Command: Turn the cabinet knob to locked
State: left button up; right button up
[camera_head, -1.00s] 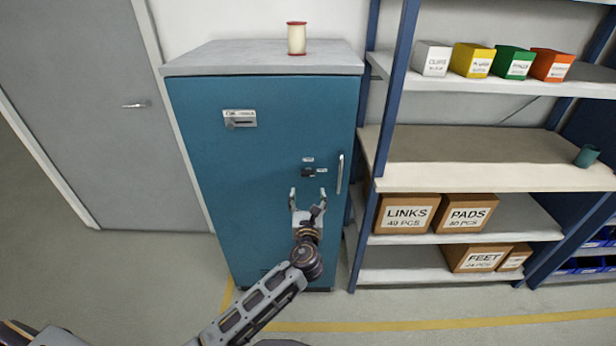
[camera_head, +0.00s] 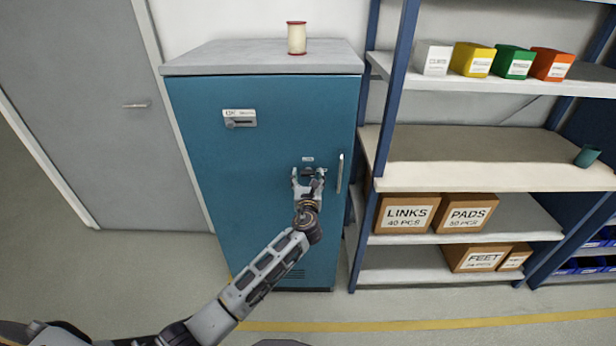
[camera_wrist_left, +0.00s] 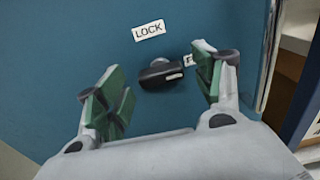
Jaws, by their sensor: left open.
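The blue cabinet (camera_head: 262,225) stands in front of me with its door closed. Its dark knob (camera_wrist_left: 162,74) shows in the left wrist view, with its bar lying nearly level and a pale mark near its right end. A LOCK label (camera_wrist_left: 149,30) sits above the knob, and a second label (camera_wrist_left: 203,50), partly hidden by a finger, is to its right. My left gripper (camera_head: 308,172) is open, its green-padded fingers (camera_wrist_left: 158,92) on either side of the knob, apart from it. In the head view the gripper mostly hides the knob. My right gripper is not in view.
A vertical door handle (camera_head: 340,173) is close to the right of my left gripper. A latch plate (camera_head: 240,118) is higher on the door. A spool (camera_head: 296,38) stands on the cabinet top. A shelf rack (camera_head: 480,172) with boxes stands to the right.

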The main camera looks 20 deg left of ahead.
pick_arm(q)
jog(key=shift+w+a, duration=0.15)
jog(key=shift+w, duration=0.4)
jog(key=c, duration=1)
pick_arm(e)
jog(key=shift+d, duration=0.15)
